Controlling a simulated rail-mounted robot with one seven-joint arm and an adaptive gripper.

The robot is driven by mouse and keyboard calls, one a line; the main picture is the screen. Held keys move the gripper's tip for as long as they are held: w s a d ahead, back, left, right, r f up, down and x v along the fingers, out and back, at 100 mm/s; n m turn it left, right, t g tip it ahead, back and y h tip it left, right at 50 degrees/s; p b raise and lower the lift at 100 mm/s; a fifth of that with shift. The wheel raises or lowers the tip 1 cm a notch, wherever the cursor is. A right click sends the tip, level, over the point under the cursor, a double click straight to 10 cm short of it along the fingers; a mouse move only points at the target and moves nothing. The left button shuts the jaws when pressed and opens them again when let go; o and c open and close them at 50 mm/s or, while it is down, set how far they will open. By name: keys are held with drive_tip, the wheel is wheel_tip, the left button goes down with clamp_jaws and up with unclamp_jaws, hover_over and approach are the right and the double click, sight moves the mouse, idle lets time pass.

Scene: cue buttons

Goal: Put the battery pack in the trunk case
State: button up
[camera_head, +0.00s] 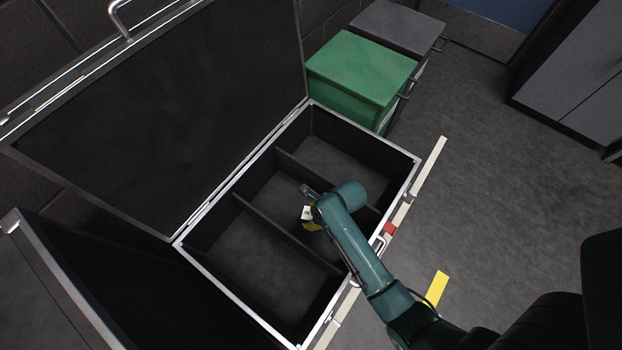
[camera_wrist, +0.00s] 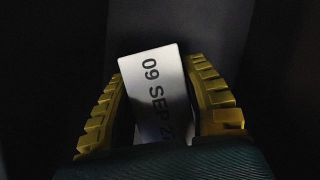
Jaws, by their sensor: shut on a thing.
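The trunk case (camera_head: 413,174) stands open, its dark lid (camera_head: 160,120) leaning back at the left and its inside split by dividers into three compartments. My gripper (camera_head: 308,214) is over or inside the middle compartment. In the wrist view its yellow ridged fingers (camera_wrist: 165,110) are shut on the battery pack, a pale block (camera_wrist: 155,85) printed "09 SEP" with the rest cut off. The white block also shows small in the head view (camera_head: 306,212). My arm hides part of the middle compartment, and I cannot tell whether the block touches the case floor.
A green box (camera_head: 360,68) and a grey box (camera_head: 398,27) stand behind the case. Another open dark case (camera_head: 75,290) is at the lower left. Dark cabinets (camera_head: 570,80) stand at the upper right.

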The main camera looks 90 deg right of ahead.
wheel_tip(320, 180, down, 4)
drive_tip(key=shift+d+r+b, duration=0.1)
drive_tip(key=shift+b, duration=0.95)
drive_tip(key=shift+r, duration=0.1)
drive_tip(key=o, duration=1.2)
drive_tip(key=p+v, duration=0.7)
drive_tip(key=v, duration=0.4)
drive_tip(key=shift+w, duration=0.1)
drive_tip(key=shift+s+r+p, duration=0.3)
drive_tip(key=shift+r, duration=0.15)
